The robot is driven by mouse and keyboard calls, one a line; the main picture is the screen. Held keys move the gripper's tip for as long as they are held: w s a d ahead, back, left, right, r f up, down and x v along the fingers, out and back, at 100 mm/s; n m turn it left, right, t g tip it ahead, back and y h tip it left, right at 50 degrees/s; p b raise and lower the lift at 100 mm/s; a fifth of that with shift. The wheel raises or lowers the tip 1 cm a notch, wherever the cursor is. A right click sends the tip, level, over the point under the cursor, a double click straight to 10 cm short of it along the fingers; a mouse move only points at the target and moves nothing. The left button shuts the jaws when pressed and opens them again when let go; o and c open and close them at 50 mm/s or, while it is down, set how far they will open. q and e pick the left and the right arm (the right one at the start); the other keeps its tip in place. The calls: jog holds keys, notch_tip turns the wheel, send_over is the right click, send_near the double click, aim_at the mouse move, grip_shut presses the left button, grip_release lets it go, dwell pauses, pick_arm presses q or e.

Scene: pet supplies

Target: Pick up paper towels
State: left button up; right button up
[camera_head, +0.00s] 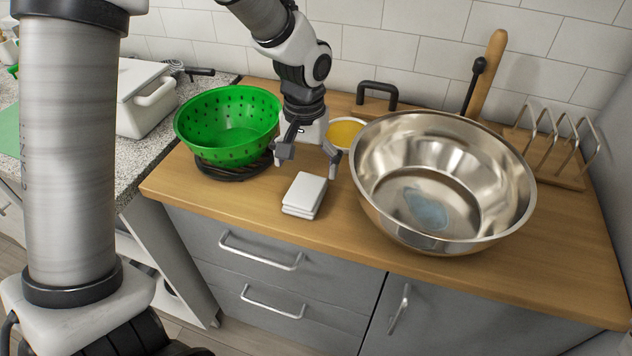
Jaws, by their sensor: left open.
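The paper towels seem to be the small white folded stack (304,194) lying flat on the wooden counter. It sits between the green colander and the steel bowl. My left gripper (309,163) points down just behind and above the stack. Its two fingers are spread apart with nothing between them. The fingers do not appear to touch the stack. My right gripper does not show.
A green colander (228,122) stands on a dark trivet (234,172) left of the stack. A large steel bowl (443,182) stands close on the right. A small bowl with yellow contents (344,133) is behind. The counter (240,196) is clear in front.

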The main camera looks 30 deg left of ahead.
aim_at(305, 190)
pick_arm(q)
jog(key=shift+s+d+f, duration=0.1)
jog(key=shift+s+f, duration=0.65)
jog(key=shift+f, duration=0.3)
jog(key=f, duration=0.3)
jog(key=shift+w+f, duration=0.2)
jog(key=shift+w, duration=0.05)
jog(key=shift+w+f, duration=0.15)
jog(key=shift+f, duration=0.2)
jog(key=shift+d+r, duration=0.1)
jog(key=shift+s, duration=0.25)
jog(key=c, duration=1)
notch_tip(305, 190, up, 10)
jog(key=shift+w, duration=0.15)
